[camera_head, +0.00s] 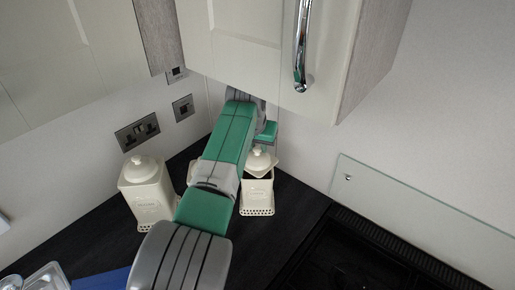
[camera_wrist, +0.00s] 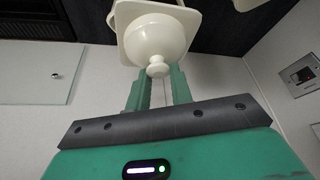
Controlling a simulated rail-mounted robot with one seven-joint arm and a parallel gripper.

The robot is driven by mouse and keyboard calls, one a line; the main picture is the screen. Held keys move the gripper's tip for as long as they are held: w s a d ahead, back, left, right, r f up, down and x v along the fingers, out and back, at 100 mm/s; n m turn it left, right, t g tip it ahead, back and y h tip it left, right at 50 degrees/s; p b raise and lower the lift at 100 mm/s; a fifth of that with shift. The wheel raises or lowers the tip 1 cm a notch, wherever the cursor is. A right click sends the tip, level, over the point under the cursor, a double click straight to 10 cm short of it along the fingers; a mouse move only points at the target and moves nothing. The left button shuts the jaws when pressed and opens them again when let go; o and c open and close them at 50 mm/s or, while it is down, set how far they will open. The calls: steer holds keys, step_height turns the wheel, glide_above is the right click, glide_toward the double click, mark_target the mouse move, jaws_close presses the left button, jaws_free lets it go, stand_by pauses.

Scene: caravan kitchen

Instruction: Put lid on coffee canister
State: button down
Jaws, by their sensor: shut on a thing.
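The coffee canister (camera_head: 257,197), a cream square pot with a pierced base band, stands on the dark worktop right of my arm, partly hidden by it. Its cream lid (camera_head: 262,160), domed with a round knob, is at the canister's top and looks slightly tilted. A dark gap shows between lid and canister on the right; whether they touch is unclear. In the wrist view the lid (camera_wrist: 155,38) faces me, knob towards my gripper (camera_wrist: 160,76). The green fingers are shut on the lid around its knob end; the exact contact is partly hidden.
A taller lidded cream canister (camera_head: 146,192) stands left of my arm. Another cream piece is mostly hidden behind my arm. A wall cupboard (camera_head: 255,50) with a chrome handle hangs close above. A black sink or hob area (camera_head: 355,260) and glass panel (camera_head: 420,205) are at right.

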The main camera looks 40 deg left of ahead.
steer(key=shift+f, duration=0.75)
steer(key=shift+f, duration=0.45)
steer(key=c, duration=1.2)
jaws_free()
steer(key=shift+c, duration=0.2)
